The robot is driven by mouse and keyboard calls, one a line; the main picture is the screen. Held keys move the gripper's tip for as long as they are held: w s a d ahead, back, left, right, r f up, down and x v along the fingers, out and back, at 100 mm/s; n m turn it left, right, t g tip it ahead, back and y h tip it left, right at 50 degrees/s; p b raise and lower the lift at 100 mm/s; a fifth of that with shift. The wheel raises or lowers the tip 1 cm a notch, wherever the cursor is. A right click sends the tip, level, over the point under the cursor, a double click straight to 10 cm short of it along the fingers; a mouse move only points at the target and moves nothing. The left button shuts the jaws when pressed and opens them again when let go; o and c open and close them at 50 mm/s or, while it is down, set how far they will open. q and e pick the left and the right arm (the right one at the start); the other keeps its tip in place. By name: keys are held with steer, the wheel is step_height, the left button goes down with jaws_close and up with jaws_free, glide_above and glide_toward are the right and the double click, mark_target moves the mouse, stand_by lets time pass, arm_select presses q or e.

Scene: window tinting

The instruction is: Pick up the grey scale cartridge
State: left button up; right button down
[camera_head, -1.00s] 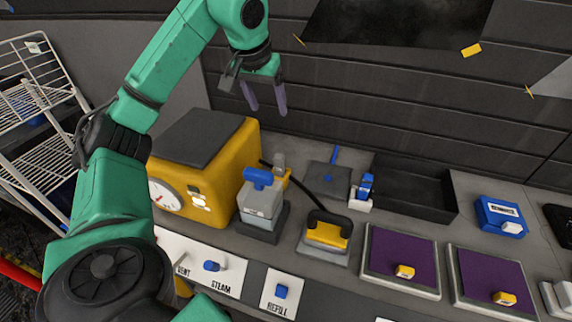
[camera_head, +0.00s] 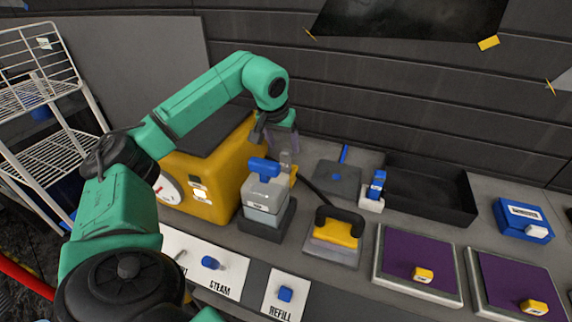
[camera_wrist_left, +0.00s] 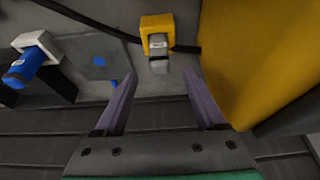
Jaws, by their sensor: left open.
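A small grey cartridge (camera_wrist_left: 159,46) with a white label stands in a yellow holder (camera_wrist_left: 153,24) beside the yellow steam machine (camera_head: 205,175). In the head view the grey cartridge (camera_head: 286,159) is partly hidden behind a grey box with a blue T-handle. My left gripper (camera_head: 284,145) points down just behind and above the cartridge. In the left wrist view its purple fingers (camera_wrist_left: 160,80) are apart and empty, with the cartridge beyond the tips, roughly centred between them. I cannot tell the exact distance. My right gripper is not in view.
The grey box with the blue T-handle (camera_head: 264,195) stands close in front. A black hose (camera_head: 312,188) runs beside the holder. To the right are a grey plate (camera_head: 337,178), a blue-and-white tool (camera_head: 374,190) and a black tray (camera_head: 430,195). The back wall is close behind.

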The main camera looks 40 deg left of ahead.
mark_target(286, 151)
arm_select(q)
steer(key=x, duration=0.3)
steer(key=shift+w+a+f+p, duration=0.1)
steer(key=shift+w+f+p, duration=0.1)
steer(key=shift+f+p, duration=0.2)
steer(key=shift+r, duration=0.1)
jaws_close()
stand_by(0.9)
